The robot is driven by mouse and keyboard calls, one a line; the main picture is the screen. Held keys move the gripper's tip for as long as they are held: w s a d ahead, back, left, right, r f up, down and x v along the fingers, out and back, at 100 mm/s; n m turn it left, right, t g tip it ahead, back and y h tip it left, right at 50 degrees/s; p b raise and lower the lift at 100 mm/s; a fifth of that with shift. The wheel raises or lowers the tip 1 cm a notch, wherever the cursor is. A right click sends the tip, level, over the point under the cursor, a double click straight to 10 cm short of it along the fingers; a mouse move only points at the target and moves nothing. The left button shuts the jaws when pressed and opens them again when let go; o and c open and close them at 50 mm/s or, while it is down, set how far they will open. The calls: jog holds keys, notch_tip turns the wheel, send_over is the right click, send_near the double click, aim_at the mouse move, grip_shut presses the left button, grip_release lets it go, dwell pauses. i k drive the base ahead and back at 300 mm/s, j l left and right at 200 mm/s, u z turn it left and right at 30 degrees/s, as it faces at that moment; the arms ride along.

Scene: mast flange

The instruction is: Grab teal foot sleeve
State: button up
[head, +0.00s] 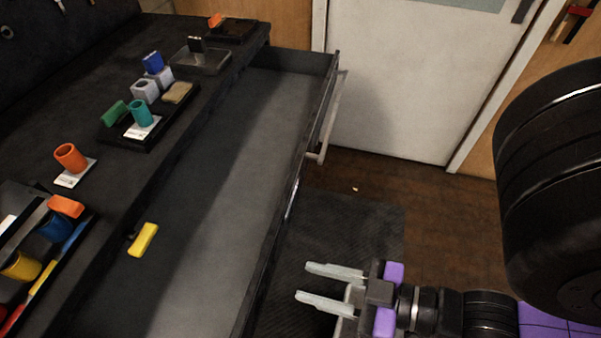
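A teal sleeve (140,113), short and hollow like a cup, stands upright with a slight tilt on a white labelled card (143,128). The card lies in a small black tray (155,146) on the dark worktop (120,190). A green piece (115,112) lies just left of the sleeve. My gripper (303,281) is at the lower middle, right of the open drawer and far from the sleeve. Its two pale fingers are apart with nothing between them.
A long open drawer (210,200) lies between my gripper and the worktop, with a yellow block (143,239) inside. An orange sleeve (70,157), grey blocks (146,91) and a tan sponge-like block (178,93) stand on the worktop. A white door (410,90) is behind.

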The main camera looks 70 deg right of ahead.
aim_at(145, 123)
jog(key=i+j+z, duration=0.2)
jog(key=j+z, duration=0.15)
jog(key=i+j+z, duration=0.1)
jog(key=j+z, duration=0.25)
jog(key=j, duration=0.25)
jog(key=j+z, duration=0.35)
jog(key=j, duration=0.2)
jog(key=i, duration=0.05)
